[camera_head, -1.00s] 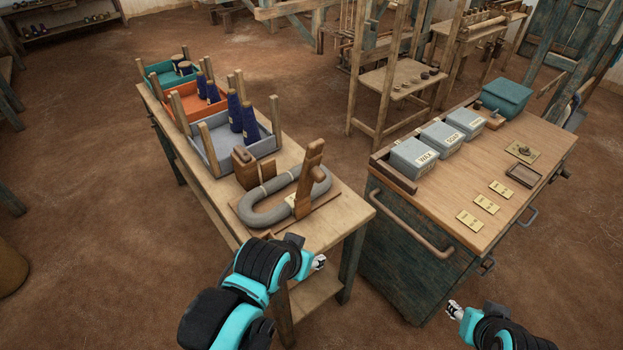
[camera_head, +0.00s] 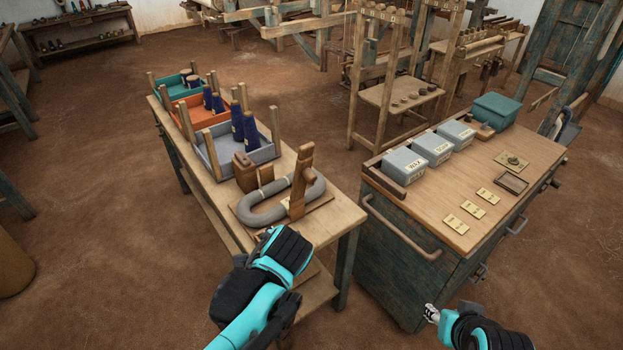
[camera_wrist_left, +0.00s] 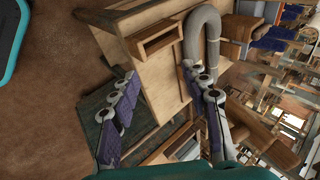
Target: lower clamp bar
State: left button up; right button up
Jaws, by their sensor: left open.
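The clamp bar (camera_head: 301,178) is a brown wooden lever standing upright at the right end of a wooden base board (camera_head: 322,207) on the narrow table. A grey looped hank (camera_head: 262,214) lies on the board, beside the bar's foot; it also shows in the left wrist view (camera_wrist_left: 202,38). My left gripper is at the table's near end, short of the bar; my arm hides its fingers in the head view. In the left wrist view its fingers (camera_wrist_left: 167,108) are spread and empty. My right gripper (camera_head: 432,314) is low in front of the cabinet, apart from everything; its jaw state is unclear.
Behind the hank stand brown blocks (camera_head: 244,172) and a grey tray (camera_head: 213,156) with blue cones; orange and teal trays follow. A cabinet (camera_head: 395,255) with a projecting handle rail (camera_head: 400,228) stands to the right, across a narrow gap. Floor at left is open.

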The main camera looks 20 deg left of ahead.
pick_arm(q)
jog(key=w+d+r+m+t+y+p, duration=0.1)
jog(key=w+d+r+m+t+y, duration=0.15)
jog(key=w+m+y, duration=0.5)
jog(key=m+t+y+p, duration=0.1)
jog(key=m+t+y, duration=0.15)
jog(key=m, duration=0.55)
send_near(313, 181)
jog(key=x, duration=0.3)
jog(key=shift+m, duration=0.25)
jog(key=b+x, duration=0.1)
jog(key=x, duration=0.6)
jog(key=shift+w+a+b, duration=0.2)
jog(key=shift+b, duration=0.2)
jog(key=shift+c, duration=0.2)
grip_shut()
